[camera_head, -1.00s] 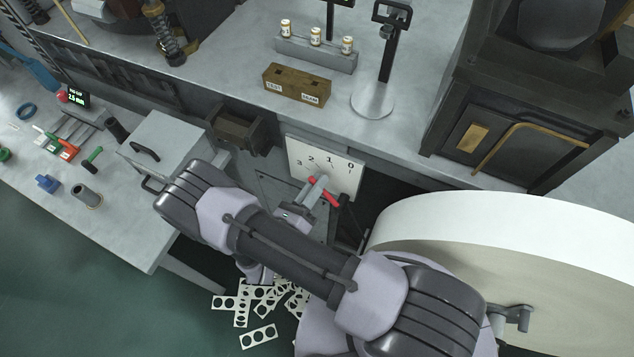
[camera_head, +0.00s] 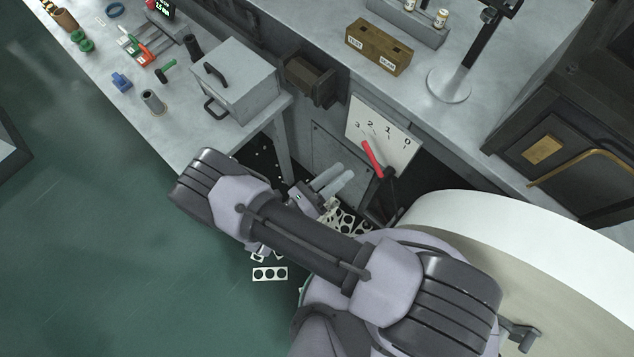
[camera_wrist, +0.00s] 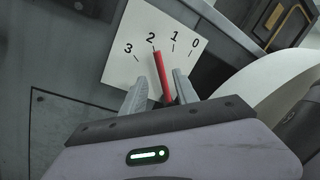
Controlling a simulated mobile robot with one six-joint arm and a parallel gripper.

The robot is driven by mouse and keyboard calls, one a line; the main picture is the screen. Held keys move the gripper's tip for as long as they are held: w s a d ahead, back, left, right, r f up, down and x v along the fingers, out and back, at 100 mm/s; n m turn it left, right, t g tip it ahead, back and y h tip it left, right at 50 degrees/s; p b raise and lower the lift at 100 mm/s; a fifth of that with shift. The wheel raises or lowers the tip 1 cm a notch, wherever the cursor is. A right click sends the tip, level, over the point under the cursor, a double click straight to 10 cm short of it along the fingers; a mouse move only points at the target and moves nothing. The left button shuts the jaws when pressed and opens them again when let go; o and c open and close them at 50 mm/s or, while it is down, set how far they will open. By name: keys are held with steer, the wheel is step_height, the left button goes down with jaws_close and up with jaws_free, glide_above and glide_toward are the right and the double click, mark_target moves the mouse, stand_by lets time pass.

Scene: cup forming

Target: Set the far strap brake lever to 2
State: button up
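The brake lever has a red handle (camera_head: 372,158) on a dark arm, standing in front of a white scale plate (camera_head: 397,151) marked 3, 2, 1, 0. In the wrist view the red handle (camera_wrist: 162,75) has its tip at the tick under the 2 on the plate (camera_wrist: 188,48). My gripper (camera_head: 336,178) is just left of and below the lever in the head view, apart from it. In the wrist view my gripper (camera_wrist: 159,82) has its two fingers spread, with the handle showing between them and nothing held. The lever's lower end is hidden behind my gripper there.
A large pale wheel (camera_head: 520,225) stands right of the lever. A bench with a grey box (camera_head: 240,85) is at left. Punched strips (camera_head: 270,273) lie on the floor below my arm. A brown block (camera_head: 379,47) sits on the upper bench.

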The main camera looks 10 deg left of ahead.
steer(key=r+v, duration=0.1)
steer(key=v, duration=0.6)
steer(key=shift+f, duration=0.5)
steer(key=shift+s+a, duration=0.1)
steer(key=shift+s, duration=0.05)
steer(key=w+d+r+m+g, duration=0.3)
steer(key=r+m+g, duration=0.7)
steer(key=r+m, duration=0.15)
steer(key=s+d+r+m+y, duration=0.1)
steer(key=d+r+m+y, duration=0.2)
steer(key=r+m+y, duration=0.2)
steer(key=s+d+r+m+t+y, duration=0.1)
steer(key=d+r+m+y, duration=0.3)
steer(key=r+m, duration=0.8)
steer(key=s+d+r+m+t+y, duration=0.1)
steer(key=d+r+m+y, duration=0.3)
steer(key=m, duration=0.7)
step_height(320, 180, up, 4)
steer(key=s+y, duration=0.1)
steer(key=y, duration=0.1)
steer(key=shift+s+r+y, duration=0.15)
steer(key=shift+s+y, duration=0.2)
steer(key=shift+y, duration=0.05)
